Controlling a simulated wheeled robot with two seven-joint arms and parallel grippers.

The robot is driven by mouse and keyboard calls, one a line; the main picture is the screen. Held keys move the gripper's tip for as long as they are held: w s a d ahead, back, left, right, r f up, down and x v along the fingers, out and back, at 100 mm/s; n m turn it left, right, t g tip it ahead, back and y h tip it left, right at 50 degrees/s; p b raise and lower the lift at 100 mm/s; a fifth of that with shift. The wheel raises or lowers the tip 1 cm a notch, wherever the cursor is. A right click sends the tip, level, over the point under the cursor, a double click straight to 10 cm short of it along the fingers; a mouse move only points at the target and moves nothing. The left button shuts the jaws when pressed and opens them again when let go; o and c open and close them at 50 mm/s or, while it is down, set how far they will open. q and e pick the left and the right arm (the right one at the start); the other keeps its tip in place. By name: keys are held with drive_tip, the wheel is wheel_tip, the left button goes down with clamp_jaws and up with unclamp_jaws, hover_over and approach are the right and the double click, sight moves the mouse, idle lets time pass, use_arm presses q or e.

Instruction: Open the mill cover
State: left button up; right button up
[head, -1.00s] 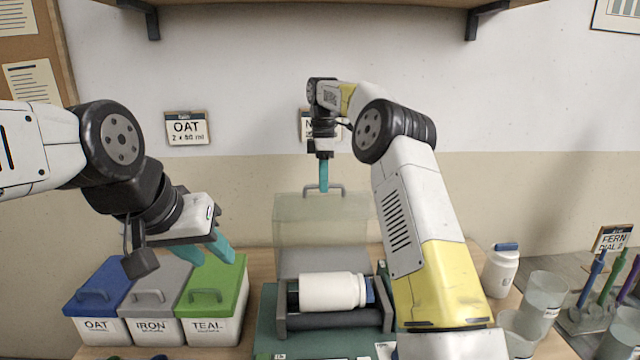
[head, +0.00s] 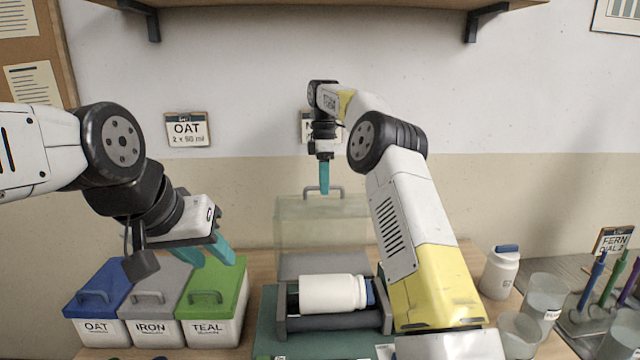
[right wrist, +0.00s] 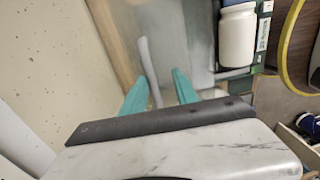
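The mill (head: 265,330) has a white jar (head: 330,294) lying on its rollers. Its clear, greenish cover (head: 325,225) stands upright behind the jar, which is uncovered in front. A grey handle (head: 336,188) sits on the cover's top edge. My right gripper (head: 324,190) points down at the handle. In the right wrist view its two teal fingers (right wrist: 160,92) are apart, with the grey handle (right wrist: 149,70) between them, nearer the left finger; contact is unclear. My left gripper (head: 208,254) is open and empty above the lidded bins.
Bins with blue (head: 97,290), grey (head: 152,290) and green (head: 212,290) lids stand at left. A white bottle (head: 499,275) and clear beakers (head: 541,298) stand at right. A shelf (head: 310,8) spans the wall above.

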drive_tip(key=shift+r, duration=0.1)
drive_tip(key=shift+r, duration=1.55)
drive_tip(key=shift+s+r, duration=0.25)
drive_tip(key=s+a+r, duration=0.1)
drive_tip(key=s, duration=1.4)
drive_tip(key=shift+s+a, duration=0.2)
drive_tip(key=shift+s, duration=0.05)
drive_tip(key=shift+s+r, duration=0.1)
